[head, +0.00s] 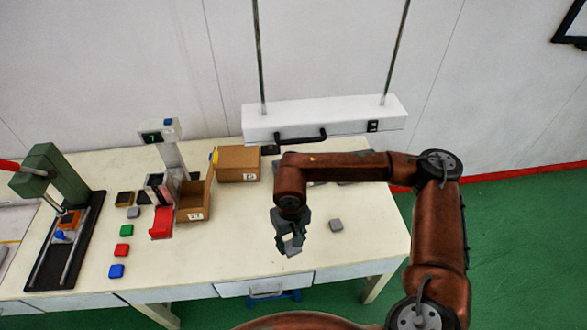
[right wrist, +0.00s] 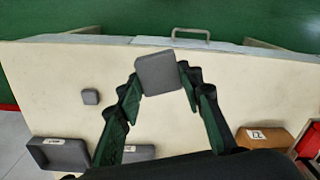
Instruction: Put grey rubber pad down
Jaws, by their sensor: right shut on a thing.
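My right gripper (head: 290,246) is shut on a grey rubber pad (right wrist: 159,74), held between its fingertips above the front right part of the white table (head: 240,262). In the head view the held pad blends with the grey fingers. A second small grey pad (head: 336,225) lies loose on the table to the right of the gripper; it also shows in the right wrist view (right wrist: 90,97). My left gripper is out of view.
Brown boxes (head: 238,177) (head: 192,215) stand at the table's middle and back. Red, green and blue pieces (head: 116,271) lie to the left, near a green press (head: 55,170). A white lamp (head: 325,117) hangs over the back edge. The table around the gripper is mostly clear.

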